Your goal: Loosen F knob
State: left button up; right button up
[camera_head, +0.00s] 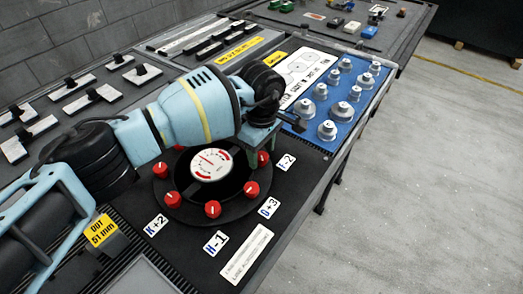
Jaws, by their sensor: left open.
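The F knob (264,159) is a small red knob on the far right of a round black ring (187,213), beside the white "F -2" label (286,162). Its upper part is hidden by my left gripper (260,149). The gripper comes down from above, open, with its fingers at the knob; whether they touch it I cannot tell. A round white and red dial gauge (211,165) sits in the middle of the ring. My right gripper is not in view.
Several other red knobs (213,209) sit around the ring, with labels "O+3" (269,207), "H-1" (216,243) and "K+2" (157,225). A blue board (343,107) with several grey knobs stands behind on the right. Grey floor (430,190) lies right of the bench.

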pick_arm(q)
jog(key=shift+f, duration=0.3)
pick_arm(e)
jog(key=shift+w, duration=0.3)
pick_arm(q)
jog(key=c, duration=1)
jog(key=shift+o, duration=0.2)
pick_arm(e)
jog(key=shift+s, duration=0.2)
